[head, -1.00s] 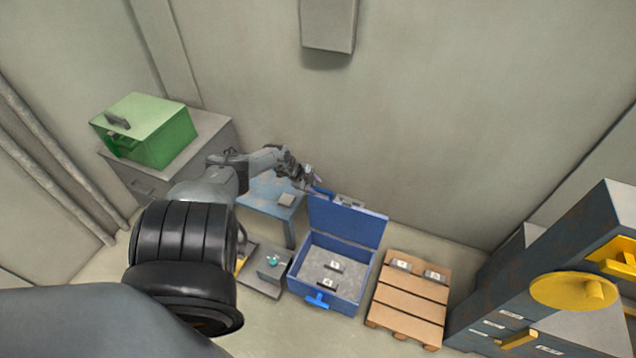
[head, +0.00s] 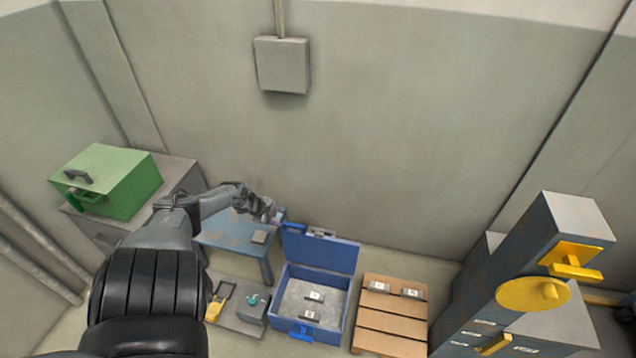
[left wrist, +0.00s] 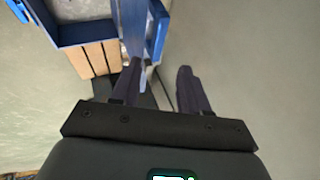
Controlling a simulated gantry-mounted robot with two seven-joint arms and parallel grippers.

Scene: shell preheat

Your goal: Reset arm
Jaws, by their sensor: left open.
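My left gripper (head: 270,212) is at the end of the arm reaching in from the left, above the blue table's right end and close to the blue chest's raised lid. In the left wrist view its two dark fingers (left wrist: 158,90) stand apart with nothing held between them. The left finger overlaps the blue lid edge in that picture; I cannot tell if they touch. My right gripper is in neither view.
The open blue chest (head: 334,328) holds small labelled blocks. A wooden pallet (head: 390,322) with blocks stands right of it. The blue table (head: 225,232), a green box (head: 130,190) on a grey cabinet, and a dark cabinet with yellow fittings (head: 532,294) stand around.

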